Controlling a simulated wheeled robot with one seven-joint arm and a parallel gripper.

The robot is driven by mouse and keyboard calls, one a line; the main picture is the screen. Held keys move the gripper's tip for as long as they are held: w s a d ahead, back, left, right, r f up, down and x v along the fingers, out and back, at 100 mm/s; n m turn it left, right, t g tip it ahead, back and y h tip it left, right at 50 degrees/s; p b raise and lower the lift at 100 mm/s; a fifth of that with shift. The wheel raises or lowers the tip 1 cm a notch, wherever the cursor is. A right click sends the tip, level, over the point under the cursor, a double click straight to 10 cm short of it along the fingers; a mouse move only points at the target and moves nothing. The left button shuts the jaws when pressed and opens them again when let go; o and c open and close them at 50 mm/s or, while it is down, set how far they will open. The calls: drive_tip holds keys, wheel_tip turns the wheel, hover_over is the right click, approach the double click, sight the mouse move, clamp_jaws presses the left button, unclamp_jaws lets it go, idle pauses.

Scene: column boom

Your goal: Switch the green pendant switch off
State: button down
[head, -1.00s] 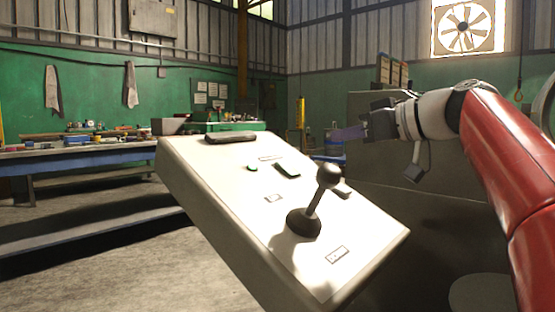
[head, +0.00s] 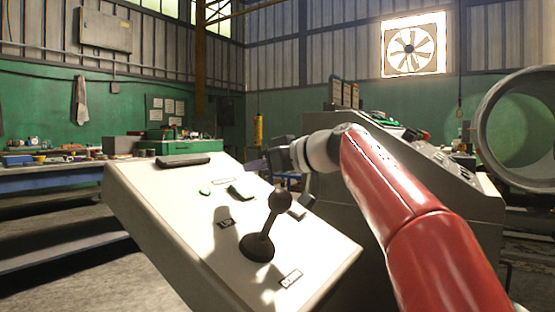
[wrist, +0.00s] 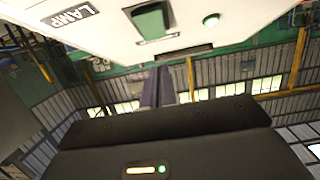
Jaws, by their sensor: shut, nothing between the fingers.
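A sloped white control panel (head: 180,215) stands left of my arm. On it is a green rocker switch (head: 242,193), which also shows at the top of the wrist view (wrist: 152,20). A small round green light (head: 205,192) is beside it and looks lit in the wrist view (wrist: 211,20). My gripper (head: 255,166) is shut and empty, near the rocker switch in the head view and apart from it. In the wrist view its fingertips (wrist: 158,72) are together, below the panel's edge. Whether the rocker is tilted on or off is not clear.
A black-knobbed lever (head: 281,198) rises from the panel, and a dark bar (head: 183,160) lies at its top. A grey console (head: 345,180) stands behind my arm. A bench (head: 45,178) is at left.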

sight(250, 196)
drive_tip(key=shift+w+a+f+b, duration=0.2)
drive_tip(key=shift+a+f, duration=0.1)
drive_tip(key=shift+f, duration=0.35)
drive_tip(key=shift+w+a+f+b, duration=0.15)
drive_tip(key=shift+a+f, duration=0.15)
drive_tip(key=shift+f, duration=0.3)
drive_tip(key=shift+w+a+f, duration=0.2)
drive_tip(key=shift+w+f, duration=0.05)
drive_tip(key=shift+f, duration=0.2)
